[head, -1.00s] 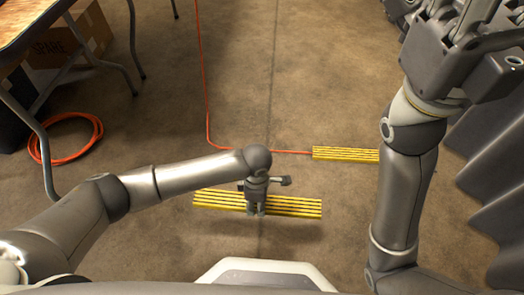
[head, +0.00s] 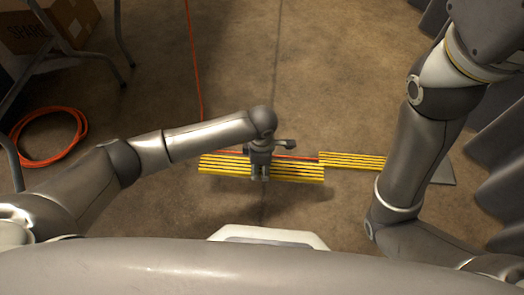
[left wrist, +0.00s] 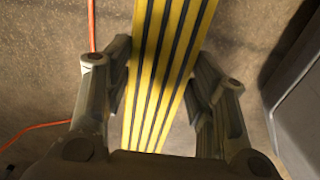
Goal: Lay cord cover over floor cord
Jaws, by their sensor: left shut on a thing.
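A yellow cord cover with dark stripes (head: 218,164) is held by my left gripper (head: 260,174) near its middle. It also shows in the left wrist view (left wrist: 160,70), running between the two fingers. A shadow on the floor suggests that it is slightly raised. The orange floor cord (head: 198,85) comes down from the top, then bends right; its lower stretch shows just beyond the held cover's far edge. A second striped cover piece (head: 350,161) lies at the right, its left end close to the held cover's right end; I cannot tell whether they touch. My right gripper is out of frame.
A coil of orange cord (head: 50,128) lies on the floor at the left, near table legs and a cardboard box (head: 35,22). Grey folded material (head: 500,150) stands at the right. The middle floor beyond the cord is clear.

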